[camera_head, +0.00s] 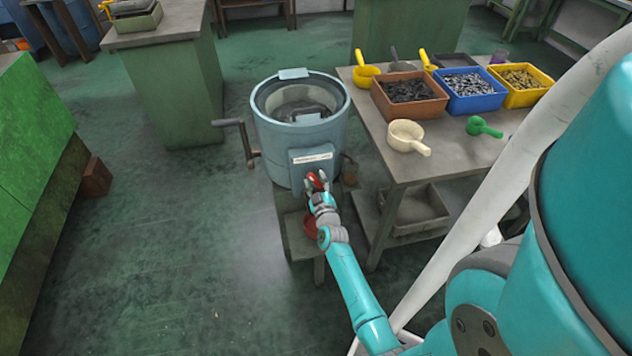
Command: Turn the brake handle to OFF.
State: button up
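A light blue round drum machine (300,145) stands in the middle on a low stand, with a white label plate (312,158) on its front. A red handle (317,180) shows just below the label, at my fingertips. My gripper (319,185) is at this handle and partly covers it. The view is too small to tell whether the fingers are closed on it or only beside it. Another red part (311,225) shows lower down, partly behind my wrist. The OFF marking cannot be read, so the handle's setting is unclear.
A crank (244,140) sticks out on the drum's left. Right of it, a table (450,150) holds brown (410,98), blue (470,90) and yellow (521,86) bins of small parts, plus several scoops. A green cabinet (35,150) stands far left. The floor between is clear.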

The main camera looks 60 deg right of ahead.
grip_shut()
jog(key=shift+m, duration=0.5)
jog(key=m, duration=0.5)
jog(key=shift+a+m, duration=0.1)
jog(key=shift+m, duration=0.2)
jog(key=m, duration=0.6)
jog(key=shift+w, duration=0.1)
jog(key=shift+m, duration=0.3)
jog(key=shift+o, duration=0.3)
grip_release()
